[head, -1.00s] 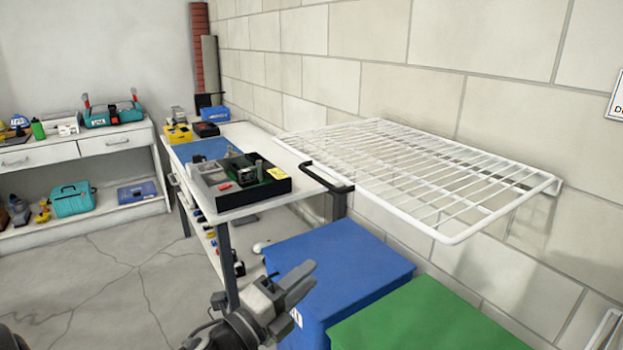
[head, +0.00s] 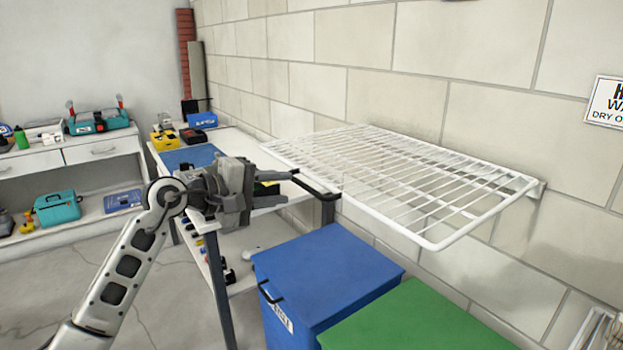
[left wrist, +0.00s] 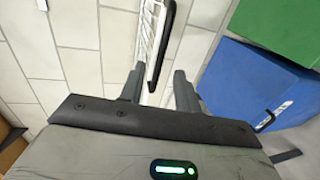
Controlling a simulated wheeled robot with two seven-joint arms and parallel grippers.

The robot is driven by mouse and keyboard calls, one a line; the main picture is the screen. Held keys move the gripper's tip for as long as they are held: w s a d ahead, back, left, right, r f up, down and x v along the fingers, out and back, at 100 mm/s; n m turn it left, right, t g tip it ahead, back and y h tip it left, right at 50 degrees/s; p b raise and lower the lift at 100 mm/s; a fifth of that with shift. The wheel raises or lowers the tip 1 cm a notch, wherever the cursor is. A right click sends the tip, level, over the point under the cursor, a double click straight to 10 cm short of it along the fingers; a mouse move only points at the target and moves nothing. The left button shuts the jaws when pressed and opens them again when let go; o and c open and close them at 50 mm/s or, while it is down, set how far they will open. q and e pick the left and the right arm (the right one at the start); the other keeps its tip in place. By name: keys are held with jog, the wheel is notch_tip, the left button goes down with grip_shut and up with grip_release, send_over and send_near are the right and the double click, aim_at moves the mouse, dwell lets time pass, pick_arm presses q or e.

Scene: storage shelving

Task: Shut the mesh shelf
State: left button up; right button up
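The white mesh shelf (head: 400,185) sticks out level from the block wall at centre right in the head view, folded down. Part of its white wire also shows at the top of the left wrist view (left wrist: 149,32). My left gripper (head: 245,188) is over the near end of the white table, left of and apart from the shelf's front edge. Its two fingers stand apart in the left wrist view (left wrist: 158,90), with nothing clearly held between them. My right gripper is not in view.
A blue bin (head: 325,270) and a green bin (head: 415,318) stand under the shelf. The white table (head: 230,135) holds boxes. Open space lies above the shelf.

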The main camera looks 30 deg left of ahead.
aim_at(302, 187)
pick_arm(q)
jog(key=p+x, duration=0.1)
jog(key=x, duration=0.7)
jog(key=shift+w+d+f+p, duration=0.1)
jog(key=shift+p, duration=0.2)
grip_shut()
